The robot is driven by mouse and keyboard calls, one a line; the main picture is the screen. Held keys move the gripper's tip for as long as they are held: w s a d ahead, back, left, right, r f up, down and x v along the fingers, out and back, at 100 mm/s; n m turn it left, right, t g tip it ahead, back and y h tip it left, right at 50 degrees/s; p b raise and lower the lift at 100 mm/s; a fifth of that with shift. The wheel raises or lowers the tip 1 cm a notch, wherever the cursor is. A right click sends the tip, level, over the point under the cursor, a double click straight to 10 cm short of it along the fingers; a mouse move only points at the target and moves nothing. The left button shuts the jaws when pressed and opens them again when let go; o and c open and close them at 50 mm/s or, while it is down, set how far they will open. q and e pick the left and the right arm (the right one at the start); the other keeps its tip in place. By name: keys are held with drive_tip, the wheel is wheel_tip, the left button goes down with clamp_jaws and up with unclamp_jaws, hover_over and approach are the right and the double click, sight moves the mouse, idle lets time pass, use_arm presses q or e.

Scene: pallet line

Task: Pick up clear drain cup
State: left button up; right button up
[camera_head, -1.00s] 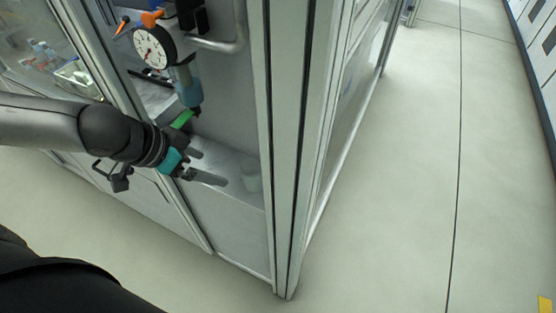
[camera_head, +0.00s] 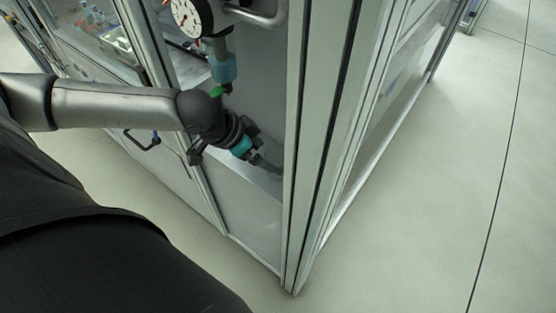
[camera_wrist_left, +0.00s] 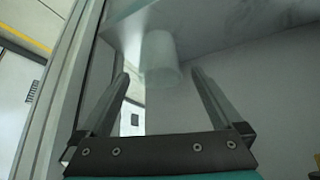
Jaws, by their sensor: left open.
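The clear drain cup (camera_wrist_left: 161,58) shows in the left wrist view as a pale, see-through cylinder against a grey surface. It lies ahead of my left gripper (camera_wrist_left: 160,80), in line with the gap between the two fingers. The fingers are apart with nothing held; whether the cup's near end is between the tips I cannot tell. In the head view my left gripper (camera_head: 265,163) reaches into the cabinet bay at a grey shelf, and the cup is hidden there by the gripper and the frame. My right gripper is not in view.
A metal cabinet post (camera_head: 318,150) stands close to the right of my left gripper. A round dial gauge (camera_head: 187,15) with a blue fitting (camera_head: 223,68) hangs above the wrist. A bent handle (camera_head: 256,16) is above too. Open floor (camera_head: 430,200) lies to the right.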

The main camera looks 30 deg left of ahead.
sight(278, 162)
use_arm(q)
drive_tip(key=shift+x, duration=0.8)
drive_tip(key=b+x, duration=0.2)
drive_tip(key=x, duration=0.3)
drive_tip(key=shift+s, duration=0.1)
drive_tip(key=c, duration=1.2)
drive_tip(key=shift+r, duration=0.1)
